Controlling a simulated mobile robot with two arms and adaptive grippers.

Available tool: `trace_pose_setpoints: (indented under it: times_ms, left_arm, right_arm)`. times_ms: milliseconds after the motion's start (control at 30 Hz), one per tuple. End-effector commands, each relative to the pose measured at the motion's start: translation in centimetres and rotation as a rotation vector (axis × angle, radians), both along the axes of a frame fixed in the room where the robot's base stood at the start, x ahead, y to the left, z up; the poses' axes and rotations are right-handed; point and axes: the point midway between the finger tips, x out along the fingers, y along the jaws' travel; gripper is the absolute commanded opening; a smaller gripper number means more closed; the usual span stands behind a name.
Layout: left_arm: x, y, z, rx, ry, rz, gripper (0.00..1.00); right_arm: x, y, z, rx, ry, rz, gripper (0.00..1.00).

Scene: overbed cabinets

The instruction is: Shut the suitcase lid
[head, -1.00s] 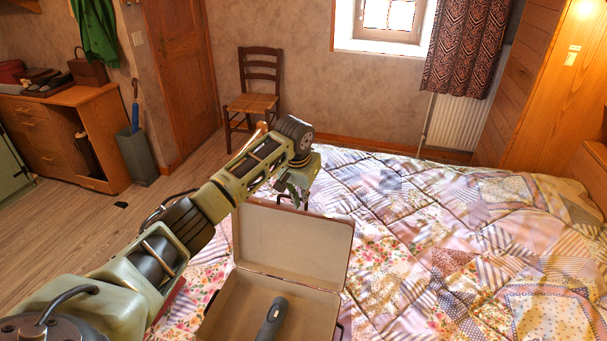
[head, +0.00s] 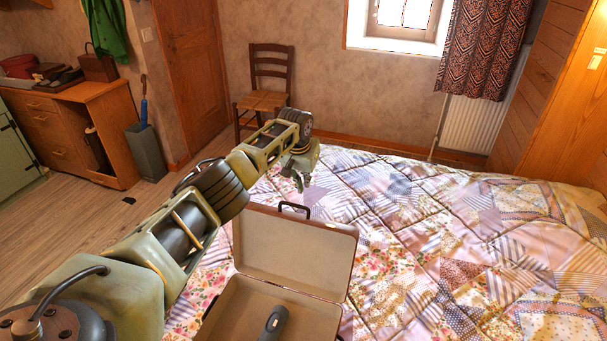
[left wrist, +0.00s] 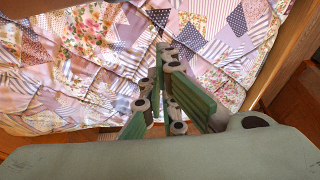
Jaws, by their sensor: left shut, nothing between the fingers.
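The brown suitcase lies on the bed with its lid (head: 296,250) standing open, tilted back, and its pale lining facing me. A dark handle (head: 295,207) shows at the lid's top edge. The suitcase base (head: 237,309) is at the bottom of the head view, its near part cut off. My left gripper (head: 299,184) is above and beyond the lid's top edge, fingers pointing down, shut and empty. In the left wrist view its green fingers (left wrist: 161,50) are close together over the quilt. My right gripper is not in view.
A dark grey rounded object (head: 274,323) lies inside the suitcase base. The patchwork quilt (head: 430,230) is clear to the right. A wooden chair (head: 267,85) stands beyond the bed. A wooden cabinet (head: 90,135) is at the left.

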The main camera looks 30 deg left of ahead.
Motion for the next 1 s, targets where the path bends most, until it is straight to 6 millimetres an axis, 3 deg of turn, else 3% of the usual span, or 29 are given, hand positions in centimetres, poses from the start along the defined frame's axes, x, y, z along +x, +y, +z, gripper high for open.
trace_pose_setpoints:
  times_ms: [100,167,667,1000]
  left_arm:
    - [0.3,0.1,-1.1,0.002,0.000,0.002,0.00]
    - [0.0,0.2,-0.6,0.003,-0.001,0.001,0.00]
    - [-3.1,-0.6,-0.6,0.002,0.000,0.000,0.00]
    - [-3.7,-0.8,-0.8,0.001,-0.001,0.000,0.00]
  right_arm:
    - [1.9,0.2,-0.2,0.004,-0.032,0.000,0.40]
    - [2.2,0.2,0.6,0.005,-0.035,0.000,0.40]
    - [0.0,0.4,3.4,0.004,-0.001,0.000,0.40]
    - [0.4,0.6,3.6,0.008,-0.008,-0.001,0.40]
